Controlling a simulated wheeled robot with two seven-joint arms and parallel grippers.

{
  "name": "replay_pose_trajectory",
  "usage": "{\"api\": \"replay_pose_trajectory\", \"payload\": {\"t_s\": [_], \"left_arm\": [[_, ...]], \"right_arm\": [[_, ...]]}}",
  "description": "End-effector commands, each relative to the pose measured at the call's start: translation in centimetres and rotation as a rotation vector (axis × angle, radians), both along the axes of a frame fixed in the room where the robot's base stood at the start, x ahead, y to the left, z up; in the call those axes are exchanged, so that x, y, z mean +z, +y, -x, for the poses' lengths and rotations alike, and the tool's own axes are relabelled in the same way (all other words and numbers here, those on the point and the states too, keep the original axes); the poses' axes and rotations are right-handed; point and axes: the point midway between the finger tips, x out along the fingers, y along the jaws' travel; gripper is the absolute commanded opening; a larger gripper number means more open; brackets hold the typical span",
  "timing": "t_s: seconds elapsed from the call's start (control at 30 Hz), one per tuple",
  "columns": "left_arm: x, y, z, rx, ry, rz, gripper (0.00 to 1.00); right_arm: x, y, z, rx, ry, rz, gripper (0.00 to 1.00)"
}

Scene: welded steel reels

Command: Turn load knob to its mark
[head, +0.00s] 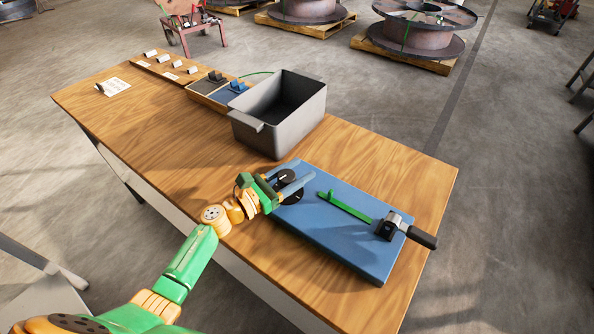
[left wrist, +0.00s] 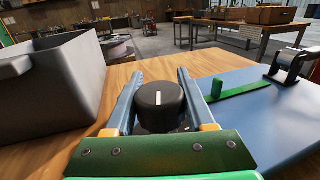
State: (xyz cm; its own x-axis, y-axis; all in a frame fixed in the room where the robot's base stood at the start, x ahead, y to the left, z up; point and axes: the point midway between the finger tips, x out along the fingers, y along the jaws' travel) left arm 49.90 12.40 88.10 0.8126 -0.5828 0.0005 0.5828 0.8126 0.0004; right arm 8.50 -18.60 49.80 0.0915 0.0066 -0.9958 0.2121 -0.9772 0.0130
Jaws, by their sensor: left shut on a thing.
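My left gripper (head: 291,182) reaches over the left part of the blue panel (head: 350,248). In the left wrist view its two fingers (left wrist: 160,98) stand one on each side of the black round load knob (left wrist: 160,104) and are shut on it. A white line on the knob's top points nearly straight away from the wrist. In the head view the knob (head: 287,175) is partly covered by the gripper, with a black disc beside it. The mark on the panel cannot be made out. My right gripper is not in view.
A green bar (head: 345,207) and a black clamp-like part with a dark handle (head: 423,238) sit on the panel's right. A grey open bin (head: 262,125) stands behind the panel. The table's right end is bare.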

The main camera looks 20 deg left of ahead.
Motion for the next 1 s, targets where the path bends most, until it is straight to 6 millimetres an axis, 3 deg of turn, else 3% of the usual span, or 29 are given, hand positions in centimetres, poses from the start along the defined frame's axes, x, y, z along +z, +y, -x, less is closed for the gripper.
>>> {"api": "replay_pose_trajectory", "payload": {"t_s": [0.4, 0.67, 0.7, 0.77, 0.8, 1.0], "left_arm": [[0.03, 0.65, -0.36, 0.269, 0.000, 0.002, 0.00], [0.03, 0.73, -0.39, 0.275, 0.000, 0.002, 0.00], [0.03, 0.73, -0.39, 0.275, 0.000, 0.002, 0.65], [0.03, 0.73, -0.39, 0.275, 0.000, 0.002, 0.82], [0.03, 0.74, -0.38, 0.274, 0.000, 0.002, 0.85], [0.02, 0.74, -0.39, 0.274, 0.001, 0.001, 0.85]], "right_arm": [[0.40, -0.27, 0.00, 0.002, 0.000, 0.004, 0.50], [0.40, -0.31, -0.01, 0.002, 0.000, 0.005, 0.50], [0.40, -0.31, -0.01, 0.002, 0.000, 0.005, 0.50], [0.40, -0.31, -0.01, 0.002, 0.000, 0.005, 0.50], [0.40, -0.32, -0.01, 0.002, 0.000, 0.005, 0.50], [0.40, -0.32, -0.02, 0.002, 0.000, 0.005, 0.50]]}}
